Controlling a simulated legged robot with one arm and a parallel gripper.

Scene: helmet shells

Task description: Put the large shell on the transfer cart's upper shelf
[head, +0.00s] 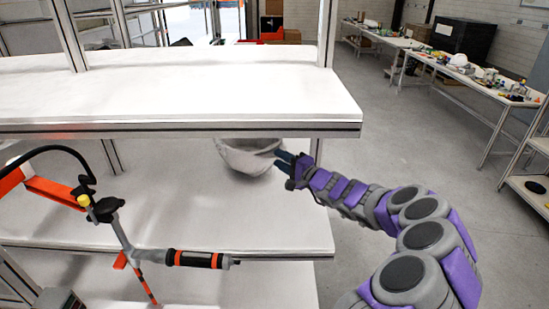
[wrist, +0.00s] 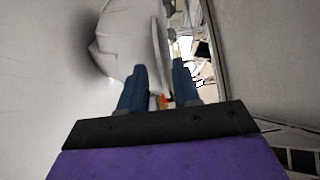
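A white, bowl-like helmet shell (head: 247,155) sits on the middle shelf (head: 190,215) near its right end, its top partly hidden by the shelf above. My gripper (head: 287,162) is at the shell's right edge, reaching in from the right. In the wrist view the shell (wrist: 125,40) fills the upper middle. My gripper's two blue fingers (wrist: 160,75) are apart, with the shell's rim edge showing between them. I cannot tell whether either finger touches the rim. I see only this one shell clearly, and I cannot tell which unit is the transfer cart.
The upper shelf board (head: 180,95) is bare and overhangs the shell closely. An orange-and-black tool arm (head: 190,258) stands at the front left. Cluttered workbenches (head: 470,85) line the right wall. The grey floor (head: 400,130) between them and the shelves is clear.

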